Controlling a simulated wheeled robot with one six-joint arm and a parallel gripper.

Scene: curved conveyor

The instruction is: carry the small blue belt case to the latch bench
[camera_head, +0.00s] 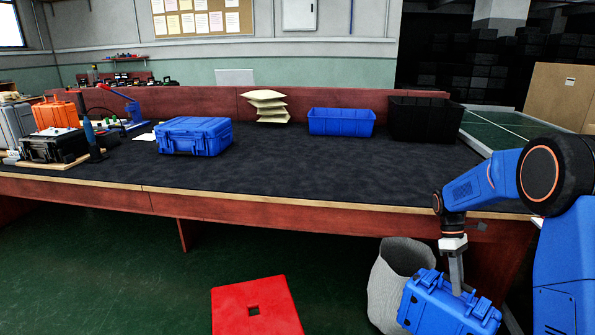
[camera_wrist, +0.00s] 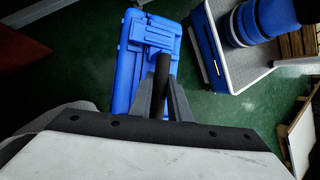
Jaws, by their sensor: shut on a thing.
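My gripper (camera_head: 457,275) is at the lower right in the head view, pointing down in front of the bench. It is shut on a small blue case (camera_head: 440,306), held by its handle off the bench and lower than its top. In the wrist view, the gripper fingers (camera_wrist: 163,90) close around a dark handle bar, with the blue case (camera_wrist: 130,60) beyond them. A bench (camera_head: 300,180) with a dark top and red-brown wooden sides spans the head view. A larger blue case (camera_head: 195,136) stands on it at the left.
A blue bin (camera_head: 341,122), a black bin (camera_head: 424,118) and stacked pale pouches (camera_head: 265,104) stand at the back. An orange case (camera_head: 55,114) and tools crowd the left end. A grey basket (camera_head: 391,275) and red stool (camera_head: 255,306) stand in front. The bench's middle is clear.

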